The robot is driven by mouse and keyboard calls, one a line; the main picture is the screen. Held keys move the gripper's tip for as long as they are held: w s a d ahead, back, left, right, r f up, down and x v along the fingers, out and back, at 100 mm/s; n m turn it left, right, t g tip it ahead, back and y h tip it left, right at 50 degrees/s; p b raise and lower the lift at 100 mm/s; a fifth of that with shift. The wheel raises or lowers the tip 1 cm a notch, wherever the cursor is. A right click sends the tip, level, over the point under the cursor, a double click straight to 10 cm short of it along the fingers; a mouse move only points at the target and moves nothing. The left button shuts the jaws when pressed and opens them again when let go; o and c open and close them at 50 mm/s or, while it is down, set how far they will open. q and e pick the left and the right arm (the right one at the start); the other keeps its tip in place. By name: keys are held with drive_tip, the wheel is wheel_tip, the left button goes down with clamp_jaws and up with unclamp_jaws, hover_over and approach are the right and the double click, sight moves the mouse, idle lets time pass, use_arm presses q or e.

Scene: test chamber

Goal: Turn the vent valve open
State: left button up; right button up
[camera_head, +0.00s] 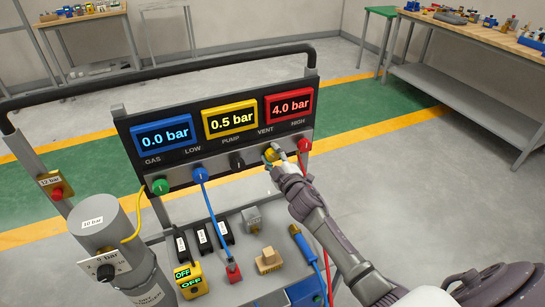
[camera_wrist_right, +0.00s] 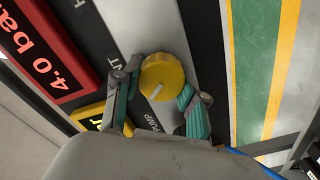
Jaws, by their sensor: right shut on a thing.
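The vent valve is a round yellow knob (camera_head: 269,155) on the lower strip of the gauge panel, by the VENT label, mostly covered by my gripper in the head view. In the right wrist view the yellow knob (camera_wrist_right: 163,71) is seen face-on, with a short white mark slanting toward its lower left edge. My right gripper (camera_head: 276,153) is at the knob, its two fingers on opposite sides of the rim and shut on it. The gripper's fingers also show in the right wrist view (camera_wrist_right: 160,88). My left gripper is not in view.
The panel has a blue display (camera_head: 164,136) at 0.0 bar, a yellow one (camera_head: 231,121) at 0.5 and a red one (camera_head: 290,104) at 4.0. A black knob (camera_head: 237,160) and a red knob (camera_head: 304,146) flank the valve. Hoses and a grey cylinder (camera_head: 100,222) stand left and below.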

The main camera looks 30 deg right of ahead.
drive_tip(key=n, duration=0.5)
drive_tip(key=shift+f+n+b, duration=0.15)
drive_tip(key=shift+n+b, duration=0.15)
drive_tip(key=shift+b, duration=0.1)
drive_tip(key=n, duration=0.4)
drive_tip(key=shift+a+f+n, duration=0.1)
drive_tip(key=shift+n, duration=0.3)
drive_tip(key=o, duration=1.1)
drive_tip(key=shift+o, duration=0.2)
drive_tip(key=shift+s, duration=0.1)
drive_tip(key=s, duration=1.2)
drive_tip(key=shift+a, duration=0.3)
drive_tip(key=shift+w, duration=0.1)
